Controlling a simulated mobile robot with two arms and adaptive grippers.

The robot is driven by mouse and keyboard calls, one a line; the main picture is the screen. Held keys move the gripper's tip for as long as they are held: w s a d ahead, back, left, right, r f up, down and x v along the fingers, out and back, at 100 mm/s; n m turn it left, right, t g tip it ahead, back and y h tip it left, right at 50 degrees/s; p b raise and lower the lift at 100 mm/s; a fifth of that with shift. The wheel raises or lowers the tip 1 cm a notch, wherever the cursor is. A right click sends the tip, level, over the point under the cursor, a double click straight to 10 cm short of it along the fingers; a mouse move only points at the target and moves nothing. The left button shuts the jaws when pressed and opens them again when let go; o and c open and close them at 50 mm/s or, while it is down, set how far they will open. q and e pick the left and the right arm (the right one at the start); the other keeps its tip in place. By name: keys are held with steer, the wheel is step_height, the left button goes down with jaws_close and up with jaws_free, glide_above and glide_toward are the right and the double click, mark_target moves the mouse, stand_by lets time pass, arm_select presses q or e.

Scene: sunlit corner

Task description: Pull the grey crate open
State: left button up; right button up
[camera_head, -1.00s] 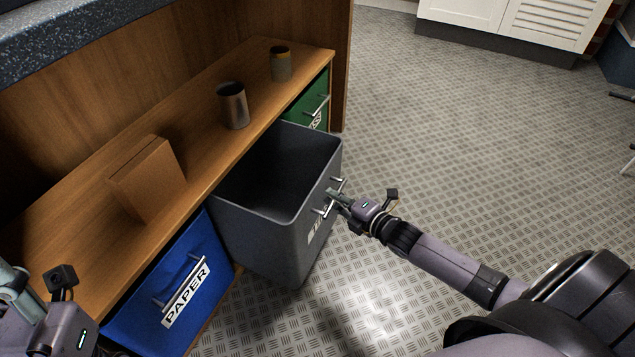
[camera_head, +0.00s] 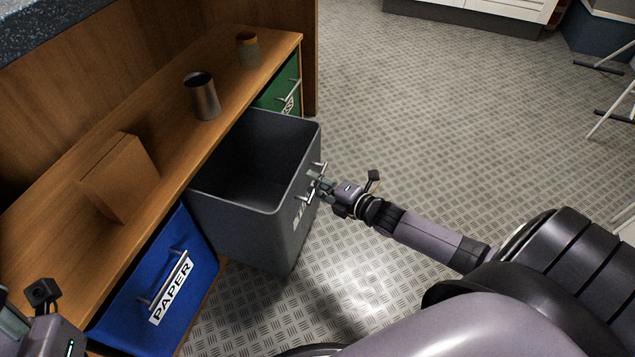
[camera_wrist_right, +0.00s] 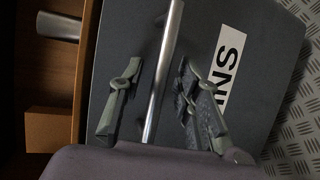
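The grey crate (camera_head: 255,230) stands pulled well out from under the wooden counter, and its inside looks empty. Its front carries a metal bar handle (camera_wrist_right: 160,75) and a white label, partly hidden in the head view. My right gripper (camera_head: 318,186) is at this handle. In the right wrist view my right gripper (camera_wrist_right: 158,100) has its two fingers apart, one on each side of the bar, with gaps between the bar and both fingers. My left gripper (camera_head: 22,325) is only partly in view at the lower left corner; its fingertips do not show clearly.
A blue PAPER crate (camera_head: 150,300) and a green crate (camera_head: 283,90) are shut on either side.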

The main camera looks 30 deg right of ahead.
steer(key=v, duration=1.2)
stand_by(0.6)
